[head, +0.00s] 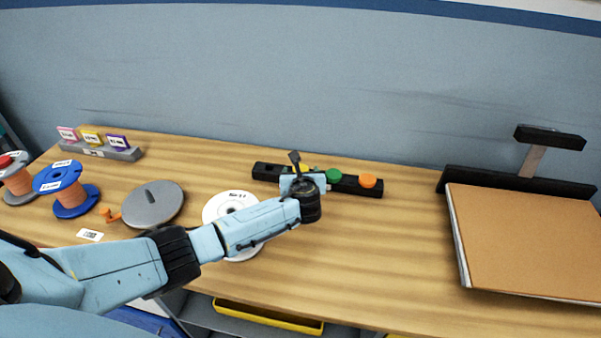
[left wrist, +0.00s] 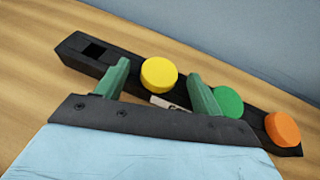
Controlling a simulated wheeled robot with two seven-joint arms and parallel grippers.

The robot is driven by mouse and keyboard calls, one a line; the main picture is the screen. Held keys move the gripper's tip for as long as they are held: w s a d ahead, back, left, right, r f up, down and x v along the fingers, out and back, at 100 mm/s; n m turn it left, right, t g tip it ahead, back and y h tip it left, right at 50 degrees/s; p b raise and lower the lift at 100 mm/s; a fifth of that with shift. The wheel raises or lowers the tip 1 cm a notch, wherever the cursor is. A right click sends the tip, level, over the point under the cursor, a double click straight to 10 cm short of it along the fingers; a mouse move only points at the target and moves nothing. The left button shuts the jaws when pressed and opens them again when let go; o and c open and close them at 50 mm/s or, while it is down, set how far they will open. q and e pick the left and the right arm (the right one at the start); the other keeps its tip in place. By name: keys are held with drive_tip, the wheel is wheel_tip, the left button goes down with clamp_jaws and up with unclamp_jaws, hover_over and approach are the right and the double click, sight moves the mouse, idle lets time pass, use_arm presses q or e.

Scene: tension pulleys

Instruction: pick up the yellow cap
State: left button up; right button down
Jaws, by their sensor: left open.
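The yellow cap (left wrist: 158,73) sits on a long black rack (left wrist: 85,48) in the left wrist view. A green cap (left wrist: 228,101) and an orange cap (left wrist: 282,128) sit further right on the same rack. My left gripper (left wrist: 157,78) is open, its two green fingers on either side of the yellow cap with gaps, so the cap is not gripped. In the head view my left gripper (head: 297,165) is over the middle of the rack (head: 268,172) and largely hides the yellow cap. The green cap (head: 334,175) and orange cap (head: 367,180) show there. My right gripper is not in view.
A white disc (head: 222,205) lies partly under my left arm. A grey disc (head: 153,204), a blue spool (head: 62,180) and a card holder (head: 110,152) stand left. A brown board (head: 530,240) lies right. The table between rack and board is clear.

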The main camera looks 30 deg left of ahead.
use_arm(q)
drive_tip(key=c, duration=1)
drive_tip(key=shift+c, duration=0.3)
drive_tip(key=shift+r, duration=0.1)
